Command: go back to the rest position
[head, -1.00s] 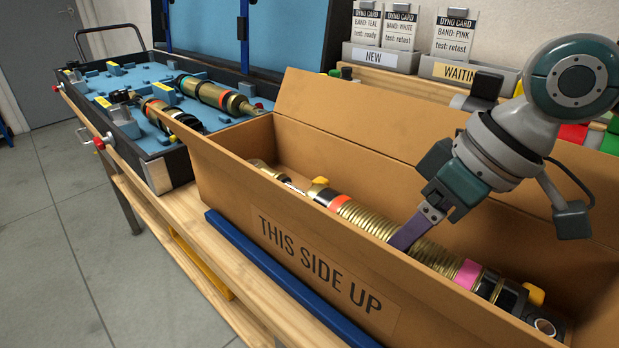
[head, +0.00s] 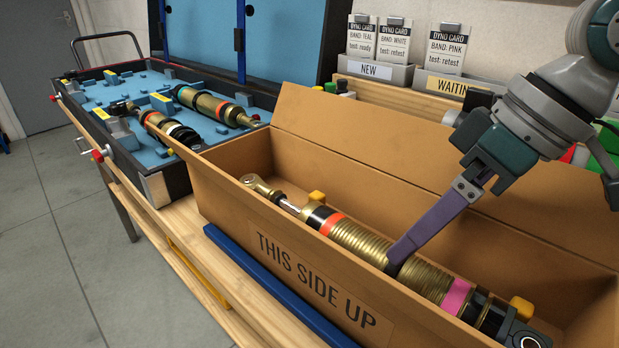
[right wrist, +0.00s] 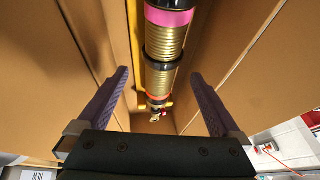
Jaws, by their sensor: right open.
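My right gripper (head: 400,262) comes in from the right over the cardboard box (head: 215,190). In the right wrist view its two purple fingers (right wrist: 165,88) are spread wide and nothing is between the tips. A shock absorber (head: 350,238) with a gold spring, an orange band and a pink band lies lengthwise in the box, apart from the fingers in depth as far as I can tell. It also shows in the right wrist view (right wrist: 166,45), seen between the fingers. My left gripper is out of view.
A blue-lined case (head: 100,90) with two more shocks stands at the left, its lid up. Card holders marked NEW (head: 375,72) and WAITING (head: 447,84) stand behind the box. Yellow supports (head: 317,197) sit in the box beside the shock. The box's tall back wall stands close behind my gripper.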

